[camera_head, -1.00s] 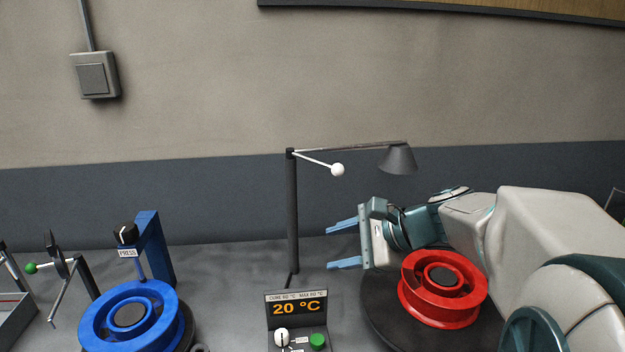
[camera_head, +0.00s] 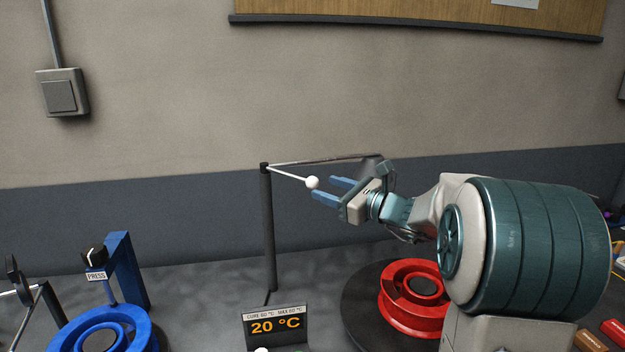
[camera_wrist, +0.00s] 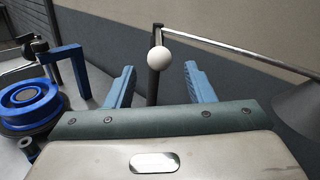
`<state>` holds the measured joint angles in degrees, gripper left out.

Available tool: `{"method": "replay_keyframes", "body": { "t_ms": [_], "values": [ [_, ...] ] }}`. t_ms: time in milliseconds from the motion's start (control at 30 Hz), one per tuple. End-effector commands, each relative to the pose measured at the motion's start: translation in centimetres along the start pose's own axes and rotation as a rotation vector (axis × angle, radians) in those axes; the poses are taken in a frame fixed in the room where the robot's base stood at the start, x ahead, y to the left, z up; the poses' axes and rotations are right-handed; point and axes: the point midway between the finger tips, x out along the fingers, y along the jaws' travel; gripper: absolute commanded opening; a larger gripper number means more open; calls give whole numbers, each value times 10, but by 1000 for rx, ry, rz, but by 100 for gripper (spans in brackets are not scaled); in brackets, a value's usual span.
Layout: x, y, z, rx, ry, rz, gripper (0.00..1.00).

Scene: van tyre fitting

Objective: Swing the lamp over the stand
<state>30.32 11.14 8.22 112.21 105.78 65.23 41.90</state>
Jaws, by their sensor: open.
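The lamp has a dark upright post (camera_head: 268,225), a thin arm and a grey conical shade (camera_wrist: 298,105), mostly hidden behind my gripper in the head view. A white ball knob (camera_head: 312,183) ends a short rod from the post top. My gripper (camera_head: 323,188) is open, its blue fingers pointing at the knob. In the wrist view the knob (camera_wrist: 160,55) appears between the fingertips, slightly beyond them; contact cannot be told. A black round stand (camera_head: 358,318) carries a red rim (camera_head: 405,315) below my arm. A blue rim (camera_head: 65,335) sits at the left.
A blue press (camera_head: 128,270) rises behind the blue rim. A display box (camera_head: 276,327) reading 20 °C stands at the front middle. A wall switch (camera_head: 60,95) and a board (camera_head: 420,20) are on the wall. The bench around the post foot is clear.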

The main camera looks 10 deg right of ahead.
Motion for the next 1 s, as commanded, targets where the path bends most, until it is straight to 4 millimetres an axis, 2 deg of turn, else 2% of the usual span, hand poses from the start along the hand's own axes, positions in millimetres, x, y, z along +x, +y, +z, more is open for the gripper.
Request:
{"method": "replay_keyframes", "body": {
  "t_ms": [100,300,467,700,733,800,900,1000],
  "values": [
    [24,0,2,1,0,3,49],
    [49,0,1,-1,-1,2,49],
    [57,1,0,-2,1,1,49],
    [57,1,0,-2,1,1,49],
    [57,1,0,-2,1,1,43],
    [57,1,0,-2,1,1,24],
    [57,1,0,-2,1,1,0],
    [57,1,0,-2,1,0,0]
  ]
}}
